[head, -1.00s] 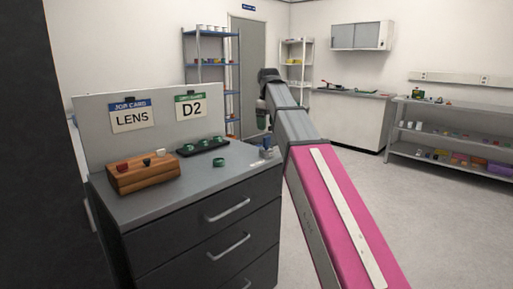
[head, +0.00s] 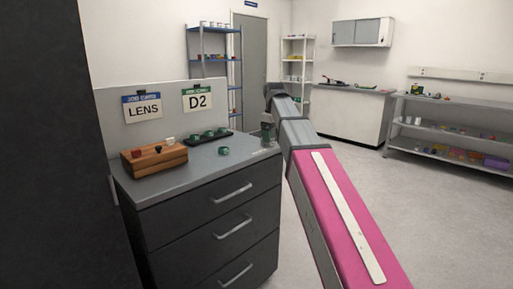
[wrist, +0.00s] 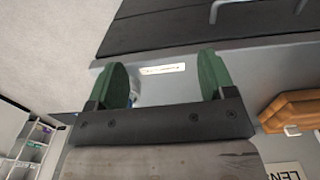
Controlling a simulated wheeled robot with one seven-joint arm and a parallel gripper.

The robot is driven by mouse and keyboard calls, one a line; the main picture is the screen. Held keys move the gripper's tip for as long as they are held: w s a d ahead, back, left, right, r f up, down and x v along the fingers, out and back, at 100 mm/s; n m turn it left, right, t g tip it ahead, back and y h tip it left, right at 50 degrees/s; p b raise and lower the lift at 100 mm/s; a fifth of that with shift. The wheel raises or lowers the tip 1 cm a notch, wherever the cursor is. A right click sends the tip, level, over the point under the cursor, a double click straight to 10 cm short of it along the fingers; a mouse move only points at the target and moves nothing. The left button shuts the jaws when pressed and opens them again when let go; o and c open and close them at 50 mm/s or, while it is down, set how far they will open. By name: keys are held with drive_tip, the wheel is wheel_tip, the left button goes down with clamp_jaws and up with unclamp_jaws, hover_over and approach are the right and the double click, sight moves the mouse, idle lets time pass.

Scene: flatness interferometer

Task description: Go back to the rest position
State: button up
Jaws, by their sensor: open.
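My gripper (wrist: 163,78) shows in the wrist view with its two green fingers wide apart and nothing held between them. In the head view my gripper (head: 267,133) is small, partly hidden by my arm, by the far right corner of the grey bench top (head: 180,181). A green ring-like piece (head: 223,151) stands alone on the bench. Several similar green pieces sit in a black tray (head: 209,139) behind it. A small pale thing (wrist: 135,88) shows beside the left finger in the wrist view.
A wooden block (head: 154,161) with small coloured pieces stands on the bench before a panel with LENS (head: 142,108) and D2 (head: 197,100) cards. A dark panel (head: 50,150) fills the left edge. Open floor (head: 420,200) lies right, before a low shelf (head: 450,133).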

drive_tip(key=s+d+f+m, duration=0.2)
drive_tip(key=s+d+f, duration=0.1)
drive_tip(key=f, duration=0.9)
drive_tip(key=s+d+f+m, duration=0.2)
drive_tip(key=s+d+f, duration=0.1)
drive_tip(key=f, duration=0.8)
drive_tip(key=s+d+f+m, duration=0.2)
drive_tip(key=s+d+f, duration=0.1)
drive_tip(key=s+f, duration=0.4)
drive_tip(key=s+d+f+m, duration=0.3)
drive_tip(key=s+f, duration=0.4)
drive_tip(key=f, duration=0.6)
